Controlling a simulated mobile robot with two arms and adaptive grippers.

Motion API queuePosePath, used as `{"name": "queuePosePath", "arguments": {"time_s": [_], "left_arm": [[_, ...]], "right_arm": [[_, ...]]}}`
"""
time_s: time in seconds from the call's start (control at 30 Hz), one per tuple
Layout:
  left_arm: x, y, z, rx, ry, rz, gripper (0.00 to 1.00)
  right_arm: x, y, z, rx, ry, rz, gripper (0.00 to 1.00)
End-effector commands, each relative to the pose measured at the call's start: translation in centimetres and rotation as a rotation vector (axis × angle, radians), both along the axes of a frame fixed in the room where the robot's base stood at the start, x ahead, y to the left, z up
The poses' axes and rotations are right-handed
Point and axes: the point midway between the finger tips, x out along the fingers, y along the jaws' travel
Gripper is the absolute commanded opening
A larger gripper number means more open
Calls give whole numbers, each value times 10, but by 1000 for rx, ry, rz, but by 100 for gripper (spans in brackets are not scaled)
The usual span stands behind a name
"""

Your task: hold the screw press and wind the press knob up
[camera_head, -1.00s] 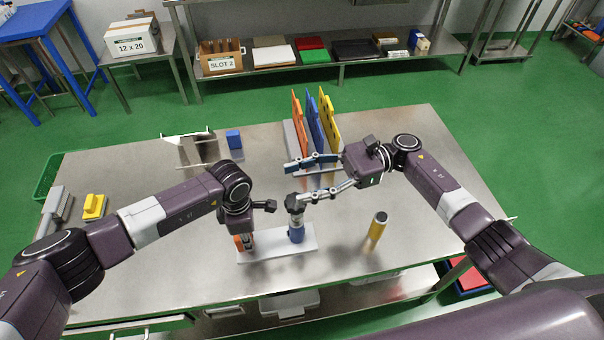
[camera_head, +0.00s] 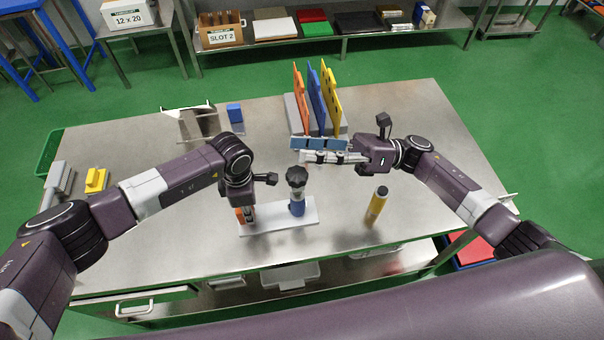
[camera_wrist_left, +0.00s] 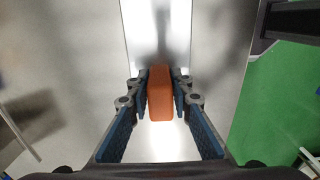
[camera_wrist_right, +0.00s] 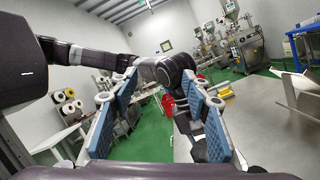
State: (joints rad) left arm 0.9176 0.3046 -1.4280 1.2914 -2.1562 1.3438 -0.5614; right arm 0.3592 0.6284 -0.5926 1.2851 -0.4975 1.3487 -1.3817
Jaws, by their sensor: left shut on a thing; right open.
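The screw press has a pale base plate (camera_head: 275,220), a blue post (camera_head: 297,207) and a dark press knob (camera_head: 296,176) on top. An orange block (camera_head: 240,216) stands at the plate's left end. My left gripper (camera_head: 245,208) is shut on this block from above. The left wrist view shows the orange block (camera_wrist_left: 159,94) between both fingers. My right gripper (camera_head: 297,150) is open and empty behind the knob and apart from it, its blue-padded fingers pointing left. The right wrist view shows the spread fingers (camera_wrist_right: 160,78) with nothing between the pads.
A rack with orange, blue and yellow boards (camera_head: 317,100) stands just behind my right gripper. A yellow cylinder with a dark top (camera_head: 376,205) stands to the right of the press. A small blue block (camera_head: 235,112) lies at the back. The table's front right is mostly clear.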

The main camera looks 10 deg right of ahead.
Motion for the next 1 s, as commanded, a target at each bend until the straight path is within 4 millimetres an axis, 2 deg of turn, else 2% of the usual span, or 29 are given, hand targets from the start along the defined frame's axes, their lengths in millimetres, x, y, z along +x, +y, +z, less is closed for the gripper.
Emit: {"name": "queuePosePath", "arguments": {"time_s": [0.03,0.23,0.37,0.57,0.7,0.83,1.0], "left_arm": [[-1,-1,0,-1,1,-1,0],[-1,-1,0,-1,1,-1,0],[-1,-1,0,-1,1,-1,0],[-1,-1,0,0,1,-1,0],[-1,0,0,0,1,-1,0],[-1,0,0,0,1,-1,0],[-1,0,0,0,1,-1,0]], "right_arm": [[-7,-3,1,44,110,-7,44],[-16,-19,6,257,595,-25,44],[-21,-31,-4,404,938,-22,44],[-33,-48,-38,652,1492,-2,44],[-50,-56,-72,826,1859,11,44],[-68,-60,-99,963,2119,20,44],[-83,-61,-119,1072,2302,28,44]]}}
